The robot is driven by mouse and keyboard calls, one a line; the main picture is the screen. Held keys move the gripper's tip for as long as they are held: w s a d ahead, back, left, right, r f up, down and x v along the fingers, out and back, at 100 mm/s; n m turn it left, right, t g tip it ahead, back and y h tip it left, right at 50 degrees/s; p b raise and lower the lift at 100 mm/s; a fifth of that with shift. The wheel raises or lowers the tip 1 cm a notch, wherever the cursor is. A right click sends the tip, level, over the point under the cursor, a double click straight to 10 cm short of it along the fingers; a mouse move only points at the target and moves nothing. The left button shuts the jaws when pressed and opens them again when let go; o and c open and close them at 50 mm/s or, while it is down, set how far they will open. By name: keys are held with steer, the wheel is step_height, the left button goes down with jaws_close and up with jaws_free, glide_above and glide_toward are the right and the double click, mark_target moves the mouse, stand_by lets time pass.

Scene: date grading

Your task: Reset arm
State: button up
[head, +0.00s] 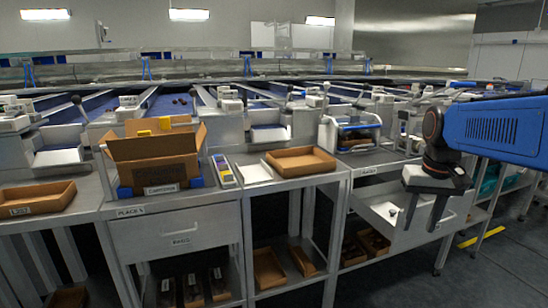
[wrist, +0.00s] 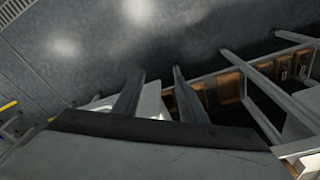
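My gripper (head: 421,222) hangs at the right of the head view, under my blue arm, with its fingers pointing down. Its two dark fingers stand apart with nothing between them. In the wrist view my gripper (wrist: 157,78) also shows spread, empty fingers, with grey floor beyond them. It appears in front of the white drawer or shelf unit (head: 380,212) at the right in the head view. I cannot tell the exact gap between them.
An open cardboard box (head: 150,172) stands on the left bench. A shallow brown tray (head: 300,161) lies on the middle bench, and another tray (head: 38,198) lies at far left. More trays (head: 268,268) sit on low shelves. Open floor (head: 500,265) lies at the right.

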steer(key=s+a+f+n+t, duration=0.1)
steer(key=s+a+f, duration=0.2)
steer(key=s, duration=0.6)
steer(key=s+a+f+n+t, duration=0.1)
steer(key=s+a+f+t, duration=0.1)
steer(key=s+a+f, duration=0.2)
steer(key=s+f, duration=0.3)
steer(key=s, duration=0.3)
steer(key=shift+a, duration=0.2)
steer(key=shift+c, duration=0.6)
